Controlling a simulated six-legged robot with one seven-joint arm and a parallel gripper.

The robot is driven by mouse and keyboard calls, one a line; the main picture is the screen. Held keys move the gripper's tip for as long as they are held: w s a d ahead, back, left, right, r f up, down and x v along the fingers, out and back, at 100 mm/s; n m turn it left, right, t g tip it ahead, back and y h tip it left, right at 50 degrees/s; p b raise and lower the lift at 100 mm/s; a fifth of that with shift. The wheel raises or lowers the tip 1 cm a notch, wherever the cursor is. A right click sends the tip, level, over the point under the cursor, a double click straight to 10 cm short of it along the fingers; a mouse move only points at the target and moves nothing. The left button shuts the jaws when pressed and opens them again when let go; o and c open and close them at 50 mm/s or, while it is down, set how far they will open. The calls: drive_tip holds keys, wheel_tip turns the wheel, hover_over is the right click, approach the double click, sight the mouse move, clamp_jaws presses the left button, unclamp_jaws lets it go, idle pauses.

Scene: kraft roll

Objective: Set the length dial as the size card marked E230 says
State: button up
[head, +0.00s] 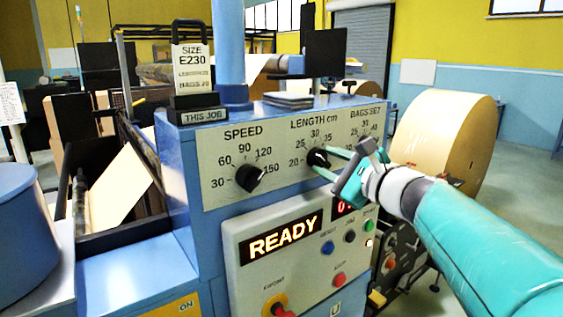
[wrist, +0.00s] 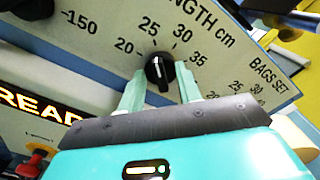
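The length dial (head: 317,158) is a black knob on the pale scale panel under "LENGTH cm". In the wrist view the length dial (wrist: 159,71) has a white line pointing up, roughly toward 25. My gripper (head: 326,161) is at the dial. In the wrist view my gripper (wrist: 161,88) is open, one pale green finger on each side of the knob, with small gaps showing. The size card (head: 193,68) reads "SIZE E230" and stands on the machine top above "THIS JOB". Its smaller length line is too blurred to read.
The speed dial (head: 249,178) is left of the length dial. The bags set scale (head: 366,125) is to the right, partly behind my gripper. Below, a control panel (head: 240,270) shows "READY" with several buttons. A large kraft roll (head: 440,135) stands behind my arm.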

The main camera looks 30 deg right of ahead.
drive_tip(key=s, duration=1.3)
drive_tip(key=shift+s+d, duration=0.2)
drive_tip(key=shift+s, duration=0.2)
drive_tip(key=w+a+f+n+g+y, duration=0.2)
drive_tip(key=w+a+f+n+g, duration=0.15)
drive_tip(key=a+f+n, duration=0.35)
drive_tip(key=w+a+f+n+g+y, duration=0.25)
drive_tip(key=a+f+n+g, duration=0.2)
drive_tip(key=a, duration=0.55)
drive_tip(key=s+a+f+n+g+h, duration=0.2)
drive_tip(key=a+f+n+g+h, duration=0.2)
drive_tip(key=a+f+n, duration=0.6)
drive_tip(key=f+n+h, duration=0.1)
drive_tip(key=f+n, duration=0.1)
drive_tip(key=n, duration=0.3)
